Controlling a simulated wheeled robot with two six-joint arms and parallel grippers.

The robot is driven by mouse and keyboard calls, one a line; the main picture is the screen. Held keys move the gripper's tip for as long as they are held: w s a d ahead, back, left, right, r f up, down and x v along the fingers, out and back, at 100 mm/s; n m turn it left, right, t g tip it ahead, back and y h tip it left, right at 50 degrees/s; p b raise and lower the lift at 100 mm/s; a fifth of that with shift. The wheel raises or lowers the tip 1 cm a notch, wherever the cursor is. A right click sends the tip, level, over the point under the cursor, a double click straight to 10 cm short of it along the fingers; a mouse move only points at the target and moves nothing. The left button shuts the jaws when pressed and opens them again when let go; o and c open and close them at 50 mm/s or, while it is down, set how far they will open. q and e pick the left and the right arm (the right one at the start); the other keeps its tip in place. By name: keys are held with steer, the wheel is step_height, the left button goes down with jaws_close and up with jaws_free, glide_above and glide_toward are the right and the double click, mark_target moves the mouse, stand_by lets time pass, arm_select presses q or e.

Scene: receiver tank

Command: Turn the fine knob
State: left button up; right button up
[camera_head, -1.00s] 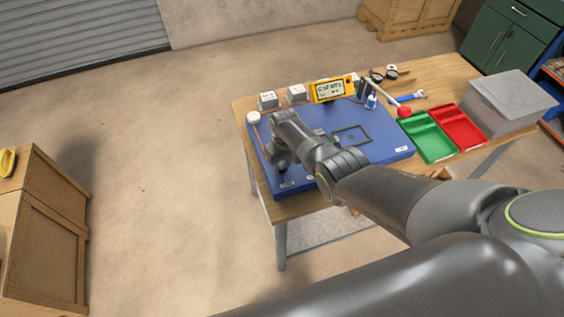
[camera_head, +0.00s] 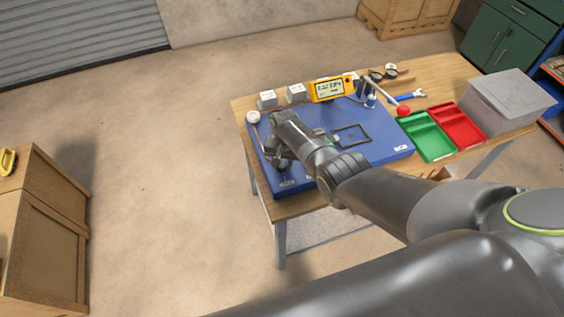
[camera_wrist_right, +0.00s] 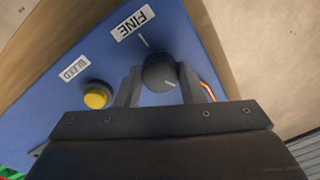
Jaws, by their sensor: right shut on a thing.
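The fine knob (camera_wrist_right: 160,74) is a dark round knob with a light pointer line, on a blue panel under a white FINE label (camera_wrist_right: 133,22). In the right wrist view my right gripper (camera_wrist_right: 158,84) has one finger on each side of the knob and is shut on it. The pointer line lies at the knob's near right, away from the white panel mark above it. In the head view my right gripper (camera_head: 280,165) is over the near left corner of the blue panel (camera_head: 378,147), and the arm hides the knob. My left gripper is not in view.
A yellow meter (camera_head: 332,89) with a lit display stands at the panel's back edge. Green (camera_head: 427,137) and red (camera_head: 457,126) trays and a grey box (camera_head: 507,98) lie to the right.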

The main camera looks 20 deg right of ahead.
mark_target(284, 164)
stand_by(0.3)
steer(key=o, duration=1)
steer(key=shift+r, duration=0.1)
steer(key=shift+r+b, duration=0.4)
steer(key=shift+r, duration=0.7)
steer(key=r, duration=0.5)
steer(key=r+b, duration=0.1)
steer(key=r, duration=0.9)
steer(key=shift+s+d, duration=0.15)
steer(key=shift+d, duration=0.1)
steer(key=shift+f, duration=0.1)
